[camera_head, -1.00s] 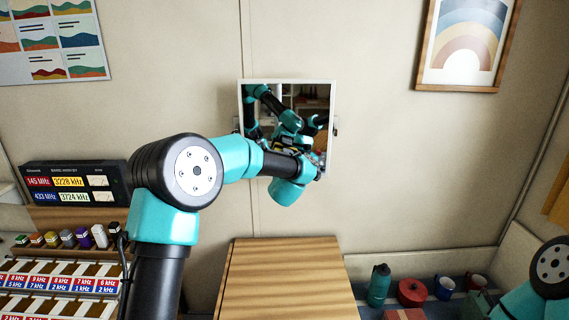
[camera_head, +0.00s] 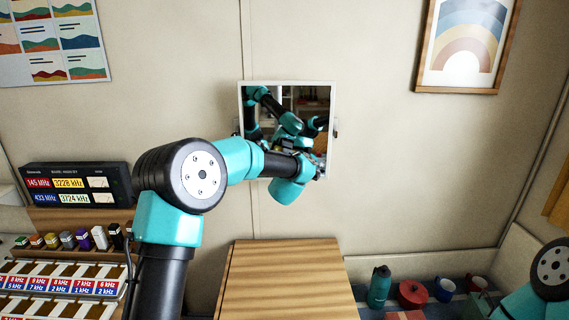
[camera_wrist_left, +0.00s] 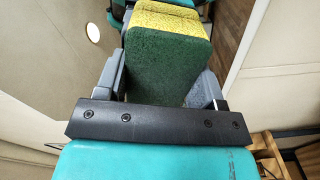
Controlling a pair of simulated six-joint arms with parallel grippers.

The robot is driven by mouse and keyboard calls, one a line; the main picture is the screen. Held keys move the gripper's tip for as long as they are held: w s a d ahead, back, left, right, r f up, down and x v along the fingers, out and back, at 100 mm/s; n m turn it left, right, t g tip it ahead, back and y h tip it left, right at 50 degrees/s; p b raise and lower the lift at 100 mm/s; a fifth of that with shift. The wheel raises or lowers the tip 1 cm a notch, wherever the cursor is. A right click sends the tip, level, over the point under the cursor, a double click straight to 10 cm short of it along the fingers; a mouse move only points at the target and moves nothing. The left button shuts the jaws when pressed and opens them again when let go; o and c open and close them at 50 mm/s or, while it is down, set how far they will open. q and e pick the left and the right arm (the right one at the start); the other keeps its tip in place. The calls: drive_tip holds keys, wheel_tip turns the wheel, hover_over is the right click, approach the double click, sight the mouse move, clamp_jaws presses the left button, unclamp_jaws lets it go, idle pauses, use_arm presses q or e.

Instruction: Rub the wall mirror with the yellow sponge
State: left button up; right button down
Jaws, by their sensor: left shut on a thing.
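The wall mirror (camera_head: 312,97) hangs upright in a pale frame on the wall, in the middle of the head view. My left arm reaches across to its lower right part. My left gripper (camera_wrist_left: 163,70) is shut on the yellow sponge (camera_wrist_left: 165,22) in the left wrist view. The sponge has a dark green layer towards the camera and a yellow part at the far end, towards the mirror. I cannot tell whether it touches the glass. In the head view my arm hides the sponge and the fingers. My right gripper is out of view; only part of that arm shows.
A wooden surface (camera_head: 285,280) lies below the mirror. A radio (camera_head: 75,184) and rows of labelled cubbies (camera_head: 60,285) stand at the left. A teal bottle (camera_head: 379,286) and a red pot (camera_head: 411,293) stand at the lower right. A rainbow picture (camera_head: 466,45) hangs at the upper right.

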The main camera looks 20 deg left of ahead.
sight(314, 158)
use_arm(q)
drive_tip(key=shift+w+d, duration=0.25)
drive_tip(key=shift+d, duration=0.65)
drive_tip(key=shift+w+d, duration=0.25)
drive_tip(key=shift+d, duration=0.6)
drive_tip(key=shift+w+d, duration=0.4)
drive_tip(key=shift+d, duration=0.45)
drive_tip(key=shift+w+d, duration=0.35)
drive_tip(key=shift+d, duration=0.65)
drive_tip(key=shift+w+d, duration=0.25)
drive_tip(key=shift+d, duration=0.6)
drive_tip(key=shift+w+d, duration=0.25)
drive_tip(key=shift+d, duration=0.55)
drive_tip(key=shift+w+a, duration=0.1)
drive_tip(key=shift+a, duration=0.05)
drive_tip(key=shift+a, duration=0.1)
drive_tip(key=shift+s+a, duration=0.35)
drive_tip(key=shift+a, duration=0.45)
drive_tip(key=shift+s+a, duration=0.3)
drive_tip(key=shift+a, duration=0.5)
